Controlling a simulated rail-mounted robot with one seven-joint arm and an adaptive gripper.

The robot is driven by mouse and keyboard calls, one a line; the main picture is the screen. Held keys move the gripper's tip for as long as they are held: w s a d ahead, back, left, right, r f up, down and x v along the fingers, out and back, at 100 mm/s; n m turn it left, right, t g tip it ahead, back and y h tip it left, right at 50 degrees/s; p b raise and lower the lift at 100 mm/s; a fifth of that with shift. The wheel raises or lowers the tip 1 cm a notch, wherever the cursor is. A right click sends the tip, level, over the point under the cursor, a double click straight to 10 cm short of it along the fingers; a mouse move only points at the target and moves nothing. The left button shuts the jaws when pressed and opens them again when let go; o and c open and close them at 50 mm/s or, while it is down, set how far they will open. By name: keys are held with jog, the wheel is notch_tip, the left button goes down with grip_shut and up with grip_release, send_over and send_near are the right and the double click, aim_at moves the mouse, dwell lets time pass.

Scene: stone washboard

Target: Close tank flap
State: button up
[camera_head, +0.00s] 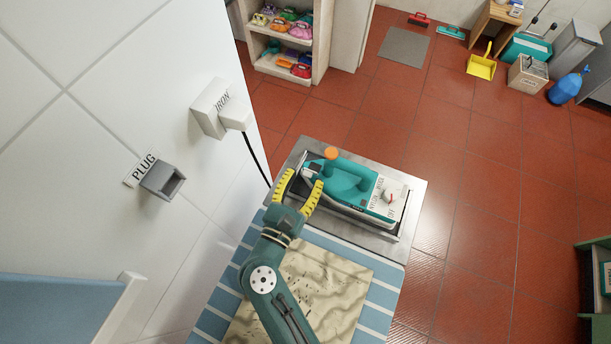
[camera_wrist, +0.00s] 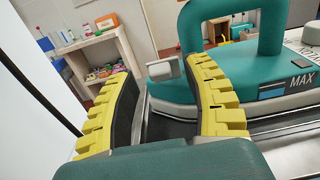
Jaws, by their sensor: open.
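A teal iron (camera_head: 350,186) lies on a metal rest at the far end of the ironing board; it also shows in the wrist view (camera_wrist: 235,85). In the wrist view a small pale piece (camera_wrist: 165,69), possibly the tank flap, sticks up at the iron's front, between my yellow fingers. My gripper (camera_head: 302,179) is open beside the iron's left end, its right finger close to the teal body. I cannot tell whether it touches. The flap's hinge is not clear.
The metal rest (camera_head: 410,195) surrounds the iron. A white wall with an iron socket box (camera_head: 213,108) and a grey plug holder (camera_head: 163,181) is at left. A black cord (camera_head: 257,160) hangs from the box.

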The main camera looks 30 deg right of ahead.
jog(key=shift+w+d, duration=0.3)
jog(key=shift+d, duration=0.1)
